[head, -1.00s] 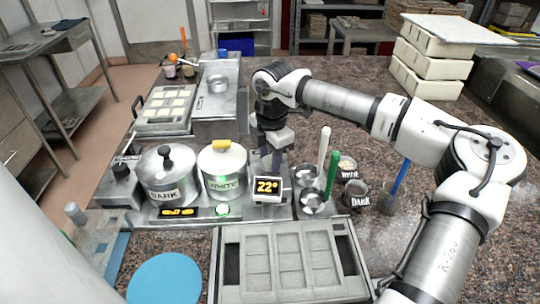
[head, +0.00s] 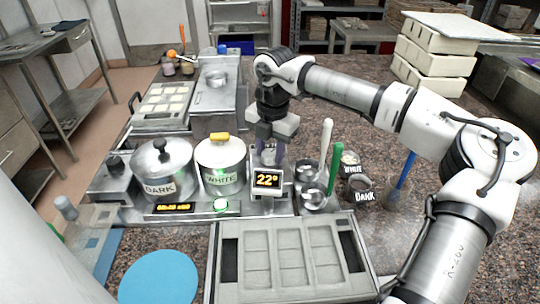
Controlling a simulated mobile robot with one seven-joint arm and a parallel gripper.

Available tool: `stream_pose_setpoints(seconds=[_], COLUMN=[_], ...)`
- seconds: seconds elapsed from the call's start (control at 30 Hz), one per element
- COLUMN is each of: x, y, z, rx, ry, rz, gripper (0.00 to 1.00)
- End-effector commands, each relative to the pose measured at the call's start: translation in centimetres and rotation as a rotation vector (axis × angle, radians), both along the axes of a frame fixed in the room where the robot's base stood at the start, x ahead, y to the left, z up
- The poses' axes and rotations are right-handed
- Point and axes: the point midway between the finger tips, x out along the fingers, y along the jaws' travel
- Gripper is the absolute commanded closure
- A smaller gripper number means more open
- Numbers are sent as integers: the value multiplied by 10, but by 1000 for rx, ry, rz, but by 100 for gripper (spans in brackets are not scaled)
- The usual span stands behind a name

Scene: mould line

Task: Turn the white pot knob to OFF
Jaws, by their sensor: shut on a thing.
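The white pot (head: 221,168), labelled WHITE, has a yellow-handled lid and stands right of the dark pot (head: 162,173). My gripper (head: 269,160) points down just right of the white pot, behind the small display reading 22° (head: 267,180). Its fingers are shut on the white pot knob, which is mostly hidden by the fingers and the display. I cannot read the knob's setting. A dark knob on a box (head: 117,166) shows left of the dark pot.
Ladles with a white handle (head: 325,150) and a green handle (head: 335,168) stand close right of my gripper. Small cups (head: 359,188) are further right. A grey mould tray (head: 290,255) lies in front, and a blue disc (head: 158,278) at the front left.

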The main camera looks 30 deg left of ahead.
Motion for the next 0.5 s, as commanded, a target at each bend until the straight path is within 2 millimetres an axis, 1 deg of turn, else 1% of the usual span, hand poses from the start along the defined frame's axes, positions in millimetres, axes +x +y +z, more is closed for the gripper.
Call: stream_pose_setpoints(seconds=[0.03, 0.5], x=[0, 1], y=[1, 1], z=[-2, 0], rx=[2, 2], ry=[-2, -2], rz=[42, 480], gripper=[88, 88])
